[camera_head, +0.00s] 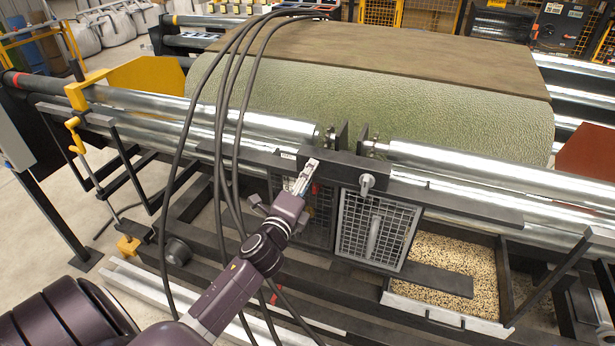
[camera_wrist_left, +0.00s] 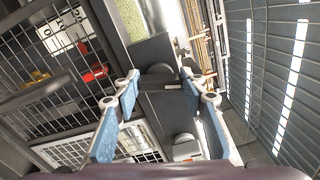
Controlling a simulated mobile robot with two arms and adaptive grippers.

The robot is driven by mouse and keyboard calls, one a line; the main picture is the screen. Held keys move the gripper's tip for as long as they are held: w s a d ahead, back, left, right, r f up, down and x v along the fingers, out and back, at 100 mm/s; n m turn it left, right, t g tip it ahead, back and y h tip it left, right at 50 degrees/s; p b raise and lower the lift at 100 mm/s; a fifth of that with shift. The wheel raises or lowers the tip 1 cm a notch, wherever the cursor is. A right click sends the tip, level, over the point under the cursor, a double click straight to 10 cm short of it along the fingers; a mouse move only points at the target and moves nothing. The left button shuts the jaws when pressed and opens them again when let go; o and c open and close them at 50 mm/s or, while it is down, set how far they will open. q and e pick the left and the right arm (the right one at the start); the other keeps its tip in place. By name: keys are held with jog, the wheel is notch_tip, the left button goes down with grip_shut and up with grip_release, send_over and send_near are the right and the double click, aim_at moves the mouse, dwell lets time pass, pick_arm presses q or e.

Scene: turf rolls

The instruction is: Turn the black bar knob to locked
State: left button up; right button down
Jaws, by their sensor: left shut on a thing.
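My left gripper (camera_head: 311,168) reaches up to the black block (camera_head: 343,170) on the front rail of the turf roller machine. In the left wrist view its two blue-padded fingers (camera_wrist_left: 160,76) stand on either side of a dark, rounded piece, which looks like the black bar knob (camera_wrist_left: 160,70), and are shut on it. In the head view the gripper hides this knob. Its exact angle, and whether it points to locked, I cannot tell. A second, grey knob (camera_head: 367,183) sits on the right part of the block, apart from the gripper. My right gripper is not in view.
A mesh guard door (camera_head: 376,232) hangs below the block. A tray of grain (camera_head: 440,312) stands to its right. Black cables (camera_head: 228,130) hang across the roller beside my arm. The large green turf roll (camera_head: 400,110) lies behind the rail.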

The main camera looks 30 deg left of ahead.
pick_arm(q)
jog(key=shift+n, duration=1.6)
jog(key=o, duration=1.2)
jog(key=shift+c, duration=0.2)
jog(key=shift+f, duration=0.1)
jog(key=v, duration=1.2)
jog(key=shift+a, duration=0.1)
